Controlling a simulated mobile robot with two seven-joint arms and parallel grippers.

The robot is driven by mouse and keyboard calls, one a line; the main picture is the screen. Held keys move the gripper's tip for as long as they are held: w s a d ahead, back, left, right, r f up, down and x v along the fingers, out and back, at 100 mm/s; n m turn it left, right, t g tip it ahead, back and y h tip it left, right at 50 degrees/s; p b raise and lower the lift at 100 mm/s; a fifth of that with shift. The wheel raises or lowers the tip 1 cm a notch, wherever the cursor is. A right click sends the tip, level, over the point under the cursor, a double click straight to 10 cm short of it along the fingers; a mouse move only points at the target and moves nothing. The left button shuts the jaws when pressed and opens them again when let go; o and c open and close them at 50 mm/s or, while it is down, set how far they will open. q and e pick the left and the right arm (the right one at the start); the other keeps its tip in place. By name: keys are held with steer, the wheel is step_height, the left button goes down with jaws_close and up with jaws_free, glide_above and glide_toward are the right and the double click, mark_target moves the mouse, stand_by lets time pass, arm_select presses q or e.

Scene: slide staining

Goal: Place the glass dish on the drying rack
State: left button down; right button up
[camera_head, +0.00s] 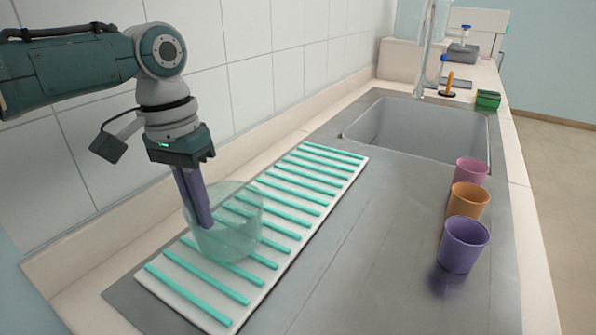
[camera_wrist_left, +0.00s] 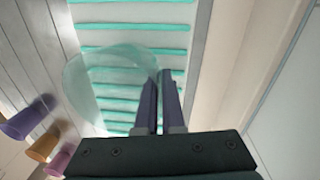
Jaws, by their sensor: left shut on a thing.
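The glass dish (camera_head: 238,228) is a clear, greenish, round vessel. It stands upright at the drying rack, over its teal bars, toward the near half. The drying rack (camera_head: 222,317) is a white board with several teal bars, lying along the wall side of the counter. My left gripper (camera_head: 207,222) points down with its purple fingers at the dish's left wall, shut on it. In the left wrist view the dish (camera_wrist_left: 98,72) shows left of the fingers (camera_wrist_left: 158,84), over the rack's bars. Whether the dish's base touches the bars is hard to tell. My right gripper is not in view.
A purple cup (camera_head: 463,246), an orange cup (camera_head: 468,200) and a pink cup (camera_head: 471,170) stand in a row at the counter's right edge. A grey sink (camera_head: 415,130) lies behind. The grey counter between rack and cups is clear. A tiled wall (camera_head: 240,85) rises on the left.

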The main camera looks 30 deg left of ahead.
arm_select(q)
steer(key=shift+f, duration=0.5)
steer(key=shift+f, duration=0.1)
steer(key=c, duration=1)
jaws_free()
steer(key=shift+c, duration=0.2)
steer(key=shift+r, duration=0.3)
step_height(320, 180, up, 12)
steer(key=a+p, duration=0.1)
steer(key=shift+f+p, duration=0.15)
steer(key=shift+p, duration=0.2)
